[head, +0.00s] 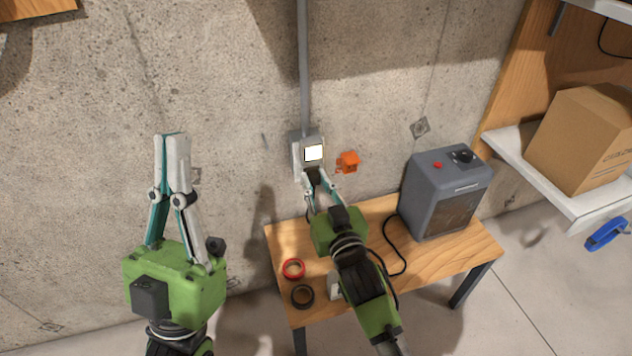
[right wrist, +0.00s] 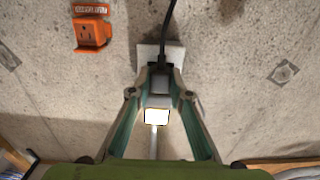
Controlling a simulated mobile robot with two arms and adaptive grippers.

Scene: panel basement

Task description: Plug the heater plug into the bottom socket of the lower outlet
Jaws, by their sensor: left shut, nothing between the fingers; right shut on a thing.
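The lower outlet (head: 296,162) is a pale grey box on the wall at the foot of a conduit. A bright white lit square (head: 314,152) covers its upper part. My right gripper (head: 316,181) is shut on the dark heater plug (right wrist: 160,82) in front of the lower part of the outlet. The plug's black cord (right wrist: 167,35) shows in the right wrist view, where the outlet plate (right wrist: 146,54) is behind the plug. The socket and prongs are hidden, so I cannot tell whether the plug is seated. My left gripper (head: 173,137) is shut, empty and raised at left.
An orange outlet box (head: 347,162) is right of the lower outlet. The grey heater (head: 440,195) stands on the wooden bench (head: 455,247), with red tape (head: 293,268) and black tape (head: 302,296) at its left. A cardboard box (head: 585,137) sits on a shelf at right.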

